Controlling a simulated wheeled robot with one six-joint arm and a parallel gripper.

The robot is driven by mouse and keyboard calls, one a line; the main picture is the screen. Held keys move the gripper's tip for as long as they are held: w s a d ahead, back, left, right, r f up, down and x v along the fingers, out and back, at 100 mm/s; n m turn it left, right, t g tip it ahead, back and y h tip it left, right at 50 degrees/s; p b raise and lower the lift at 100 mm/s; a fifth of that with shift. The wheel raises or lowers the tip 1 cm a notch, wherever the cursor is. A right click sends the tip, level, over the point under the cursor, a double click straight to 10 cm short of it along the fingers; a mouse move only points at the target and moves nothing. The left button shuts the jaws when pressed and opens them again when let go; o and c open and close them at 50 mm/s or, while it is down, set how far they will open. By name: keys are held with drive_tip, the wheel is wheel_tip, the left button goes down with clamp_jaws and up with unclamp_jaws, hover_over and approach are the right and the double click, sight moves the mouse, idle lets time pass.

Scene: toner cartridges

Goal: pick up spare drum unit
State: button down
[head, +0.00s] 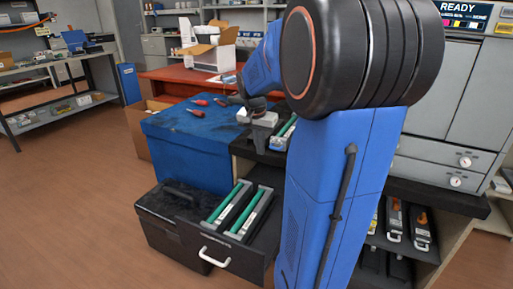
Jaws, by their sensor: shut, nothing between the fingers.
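Two long drum units with green rollers, the left one (227,206) and the right one (251,213), lie side by side in the open drawer (222,251) low in front. A third green-rollered unit (285,133) lies on a dark surface higher up, partly hidden by my arm. I cannot tell which of them is the spare drum unit. My gripper (257,140) is small in this view, shut and empty. It is just left of the third unit and above and behind the drawer. My arm hides much of the middle.
A blue-covered table (185,150) with red-handled tools stands left of my gripper. A red bench (170,82) with an open carton (212,47) is behind it. A large printer (450,80) and a shelf of cartridges (395,222) are right. The floor at left is clear.

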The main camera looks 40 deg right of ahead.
sight(271, 145)
drive_tip(key=w+d, duration=0.1)
drive_tip(key=d, duration=0.1)
drive_tip(key=w+d, duration=0.1)
drive_tip(key=d, duration=0.2)
drive_tip(key=w+d, duration=0.1)
drive_tip(key=d, duration=0.2)
drive_tip(key=shift+w+d, duration=0.1)
drive_tip(key=shift+w, duration=0.05)
drive_tip(key=shift+w+d+f, duration=0.1)
drive_tip(key=shift+d+f, duration=0.1)
drive_tip(key=shift+d, duration=0.05)
drive_tip(key=shift+a+f, duration=0.1)
drive_tip(key=shift+f, duration=0.55)
drive_tip(key=a, duration=0.1)
drive_tip(key=s+a, duration=0.1)
drive_tip(key=a, duration=0.2)
drive_tip(key=shift+s, duration=0.4)
